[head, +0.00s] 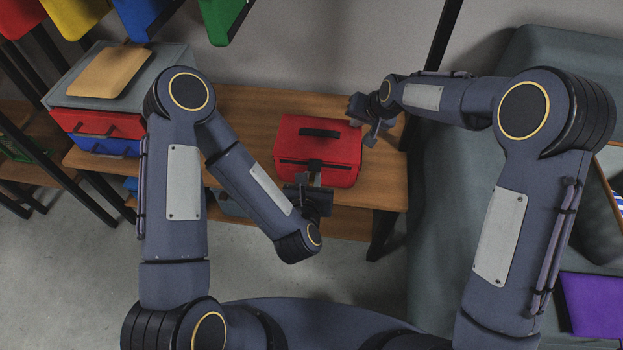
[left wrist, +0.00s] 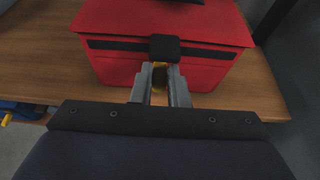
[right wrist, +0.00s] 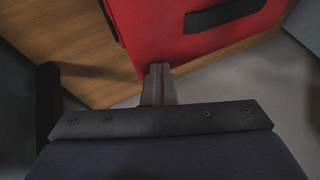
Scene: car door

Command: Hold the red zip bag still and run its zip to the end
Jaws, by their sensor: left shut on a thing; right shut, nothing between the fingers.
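The red zip bag (head: 342,146) stands on a wooden bench, with a black handle (head: 319,132) on top. A dark zip strip (left wrist: 115,44) runs along its front, with a black block (left wrist: 165,47) near the middle. My left gripper (head: 315,180) is at the bag's front. In the left wrist view its fingers are shut on a small yellow piece (left wrist: 159,78) just below the block; the fingers partly hide it. My right gripper (head: 370,138) is shut and empty at the bag's right side. In the right wrist view its fingertips (right wrist: 159,70) are close to the red wall; contact is unclear.
The wooden bench (head: 245,105) has free room left of the bag. A grey case (head: 155,65) with a tan pad (head: 112,70) sits at its left end, above red and blue drawers. A grey sofa (head: 430,170) is on the right, with a purple item (head: 592,305).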

